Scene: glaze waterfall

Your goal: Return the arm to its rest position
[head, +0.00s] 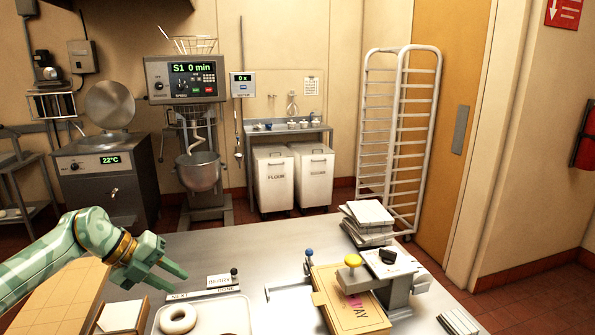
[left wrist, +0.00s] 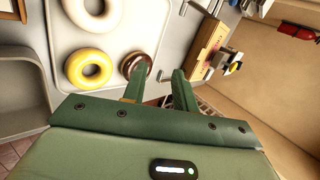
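My left arm comes in from the left in the head view, and its green gripper (head: 178,268) hangs above the near left part of the steel table (head: 240,250). In the left wrist view the gripper's two fingers (left wrist: 158,82) stand apart with nothing held between them. Below is a white tray (left wrist: 118,40) with a pale ring doughnut (left wrist: 92,14), a yellow ring doughnut (left wrist: 88,70) and a brown ring doughnut (left wrist: 149,60) partly hidden by a finger. In the head view a pale doughnut (head: 178,319) shows on the tray (head: 236,316). My right gripper is not in view.
A tan block (head: 60,300) lies under my left forearm. The table's middle is largely clear.

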